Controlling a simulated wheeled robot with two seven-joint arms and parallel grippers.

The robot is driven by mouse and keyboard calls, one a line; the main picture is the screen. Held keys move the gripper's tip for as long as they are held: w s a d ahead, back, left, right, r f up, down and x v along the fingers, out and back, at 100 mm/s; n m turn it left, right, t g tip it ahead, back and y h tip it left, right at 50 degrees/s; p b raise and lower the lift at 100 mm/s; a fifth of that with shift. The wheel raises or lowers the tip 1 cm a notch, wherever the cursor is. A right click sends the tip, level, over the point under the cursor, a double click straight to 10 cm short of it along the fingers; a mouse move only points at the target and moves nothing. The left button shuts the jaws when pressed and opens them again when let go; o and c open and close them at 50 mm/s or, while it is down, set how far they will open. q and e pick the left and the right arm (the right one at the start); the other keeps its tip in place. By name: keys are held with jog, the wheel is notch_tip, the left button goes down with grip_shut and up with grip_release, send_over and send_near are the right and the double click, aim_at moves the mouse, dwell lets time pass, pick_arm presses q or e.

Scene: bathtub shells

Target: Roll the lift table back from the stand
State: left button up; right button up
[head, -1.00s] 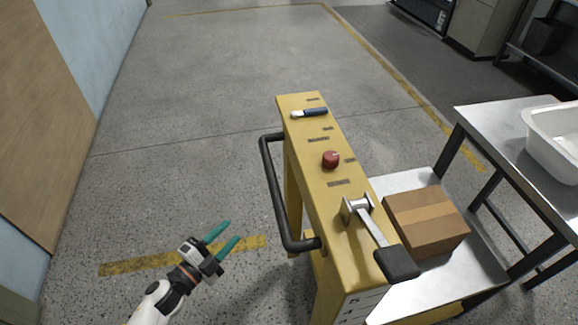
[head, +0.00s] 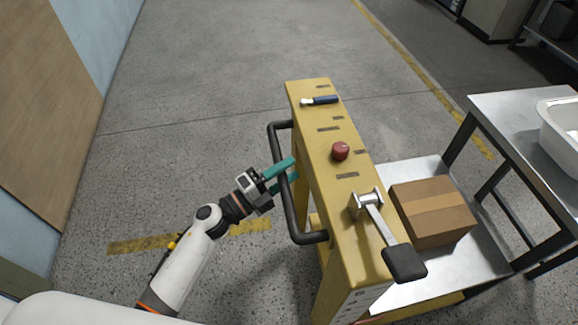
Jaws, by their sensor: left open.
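The yellow lift table's upright (head: 322,130) stands in the middle of the head view. The metal platform (head: 392,293) bears a brown cardboard box (head: 431,212). The steel stand (head: 488,108) is at the right, close to the platform. My right gripper is out of view.
A white tub (head: 562,135) rests on the stand. A wooden door (head: 45,110) and blue wall (head: 97,50) are at the left. The grey floor left of and behind the lift table is clear, with yellow lines (head: 425,80) painted on it.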

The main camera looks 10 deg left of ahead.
pick_arm(q)
jog(key=shift+w+d, duration=0.35)
grip_shut()
